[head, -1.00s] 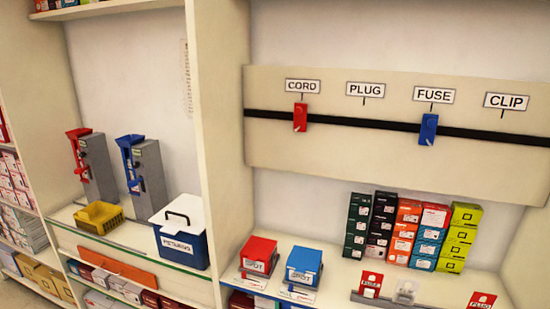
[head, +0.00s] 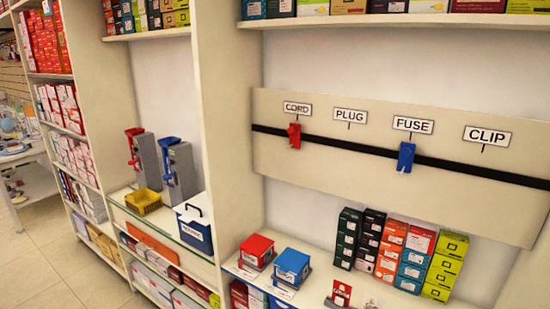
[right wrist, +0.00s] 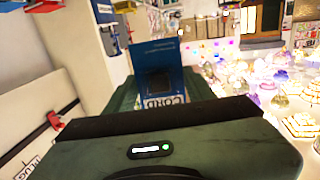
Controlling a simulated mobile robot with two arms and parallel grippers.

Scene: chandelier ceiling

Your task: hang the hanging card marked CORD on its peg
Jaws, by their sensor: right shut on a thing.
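A blue card marked CORD (right wrist: 158,65) shows in the right wrist view, with its lettering turned in the picture. My right gripper (right wrist: 160,97) is shut on it; its dark green body fills the lower part of that view. The CORD label (head: 297,108) is on the cream board (head: 340,165) in the head view. Below that label a red piece (head: 294,136) sits at the black rail (head: 345,144). The peg itself is too small to make out. A red piece at the rail also shows in the right wrist view (right wrist: 55,120). My left gripper is in no view.
Coloured boxes (head: 393,248) stand on the shelf below the board. An upright panel (head: 230,120) divides the bays. Floor (head: 45,250) is clear at left.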

